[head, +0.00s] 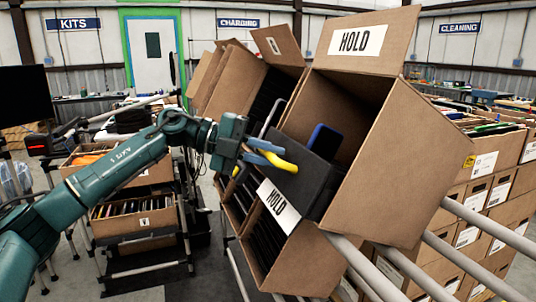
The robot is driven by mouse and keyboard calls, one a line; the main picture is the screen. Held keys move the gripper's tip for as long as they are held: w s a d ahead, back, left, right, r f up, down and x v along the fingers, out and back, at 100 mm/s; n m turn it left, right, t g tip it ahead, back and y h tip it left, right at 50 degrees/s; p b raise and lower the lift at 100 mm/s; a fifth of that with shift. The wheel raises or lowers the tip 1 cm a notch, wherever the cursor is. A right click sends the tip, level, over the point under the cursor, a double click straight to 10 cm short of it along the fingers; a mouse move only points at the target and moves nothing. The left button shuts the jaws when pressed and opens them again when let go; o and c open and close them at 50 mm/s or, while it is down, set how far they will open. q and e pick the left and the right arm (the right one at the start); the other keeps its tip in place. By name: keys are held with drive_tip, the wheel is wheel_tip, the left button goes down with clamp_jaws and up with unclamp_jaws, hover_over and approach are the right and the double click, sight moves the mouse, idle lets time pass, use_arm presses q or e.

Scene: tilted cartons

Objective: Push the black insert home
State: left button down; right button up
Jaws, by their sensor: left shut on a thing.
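The black insert (312,187) is a dark flat-faced block, tilted in the mouth of the front HOLD carton (400,165). Part of it stands out past the carton's open edge, and its inner end is hidden. My left gripper (266,152) is in front of the insert's upper left part. Its blue fingers are shut on a yellow curved piece (284,162). The tip of that piece overlaps the insert's face in the head view; I cannot tell whether it touches. My right gripper is not in view.
A dark item with a blue edge (325,141) stands in the carton behind the insert. More tilted cartons (238,85) line up behind. Grey rails (360,268) run below. Stacked cartons (492,160) fill the right side. A cart with a file box (135,217) stands at left.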

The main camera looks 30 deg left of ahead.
sight(285, 158)
use_arm(q)
drive_tip(key=shift+w+d+f+p, duration=0.1)
drive_tip(key=shift+w+d+p, duration=0.25)
drive_tip(key=shift+d, duration=0.05)
drive_tip(key=shift+w+d+f+p, duration=0.45)
drive_tip(key=shift+w+d+f, duration=0.15)
drive_tip(key=shift+w, duration=0.2)
drive_tip(key=shift+w+d+f, duration=0.25)
drive_tip(key=shift+w+d, duration=0.05)
drive_tip(key=c, duration=1.5)
unclamp_jaws()
drive_tip(key=shift+w+d+f, duration=0.1)
drive_tip(key=shift+f, duration=0.05)
drive_tip(key=shift+o, duration=0.5)
